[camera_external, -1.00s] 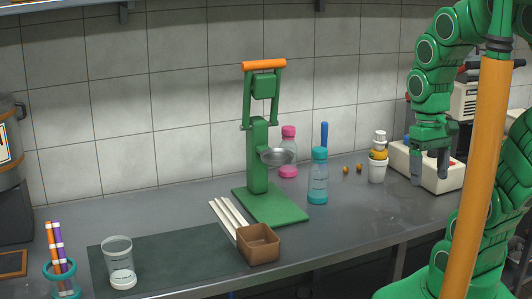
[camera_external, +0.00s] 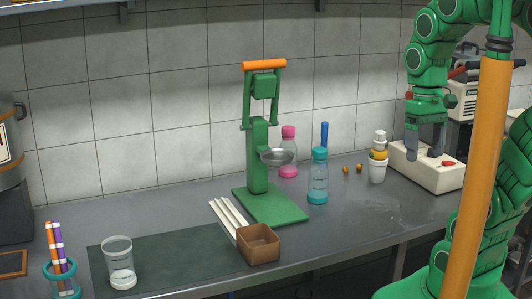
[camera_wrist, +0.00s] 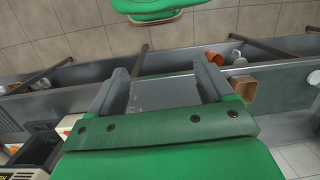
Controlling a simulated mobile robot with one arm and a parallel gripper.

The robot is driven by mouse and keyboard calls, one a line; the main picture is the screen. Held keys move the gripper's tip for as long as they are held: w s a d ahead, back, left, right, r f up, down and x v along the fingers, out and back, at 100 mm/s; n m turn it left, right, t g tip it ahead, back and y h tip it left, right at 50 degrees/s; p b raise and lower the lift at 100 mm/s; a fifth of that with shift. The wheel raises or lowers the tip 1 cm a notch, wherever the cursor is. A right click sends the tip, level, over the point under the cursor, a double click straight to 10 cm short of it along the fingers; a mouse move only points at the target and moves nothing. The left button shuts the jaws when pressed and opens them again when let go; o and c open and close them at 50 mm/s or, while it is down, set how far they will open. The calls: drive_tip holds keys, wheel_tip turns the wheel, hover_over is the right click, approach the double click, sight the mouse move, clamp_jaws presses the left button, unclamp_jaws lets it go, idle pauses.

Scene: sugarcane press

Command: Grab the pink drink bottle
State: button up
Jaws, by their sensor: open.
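The pink drink bottle (camera_external: 288,166) has a pink cap and a pink lower part. It stands upright at the back of the counter, just right of the green press (camera_external: 258,150) in the external view. I cannot make out the pink bottle in the wrist view.
A teal-capped bottle (camera_external: 318,178) stands in front and right of the pink one. A brown box (camera_external: 259,246) sits near the front edge. The counter's front right is bare.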

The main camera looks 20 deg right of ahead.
drive_tip(key=w+a+r+n+t+y, duration=0.1)
drive_tip(key=w+a+r+n+y, duration=0.2)
drive_tip(key=w, duration=0.9)
drive_tip(key=w+a+r+n+t+y, duration=0.1)
drive_tip(key=w+a+r+n+y, duration=0.3)
drive_tip(key=w, duration=0.8)
drive_tip(key=w+a+n+t+y, duration=0.15)
drive_tip(key=w+a, duration=0.25)
drive_tip(key=w, duration=0.8)
drive_tip(key=w+d+f+n+t+y, duration=0.1)
drive_tip(key=w+d+t, duration=0.15)
drive_tip(key=w, duration=0.55)
drive_tip(key=w+d+f+t+y, duration=0.1)
drive_tip(key=w+d, duration=0.2)
drive_tip(key=w, duration=0.6)
drive_tip(key=w+d+f+t, duration=0.3)
drive_tip(key=w+d+f, duration=0.3)
drive_tip(key=w+d, duration=0.4)
approach(288, 139)
drive_tip(key=w+f, duration=0.2)
drive_tip(key=w, duration=0.1)
drive_tip(key=shift+n, duration=0.25)
drive_tip(key=shift+x, duration=3.2)
drive_tip(key=shift+w+a+f, duration=0.1)
drive_tip(key=shift+w+a, duration=0.35)
drive_tip(key=shift+a, duration=0.4)
drive_tip(key=shift+c, duration=0.2)
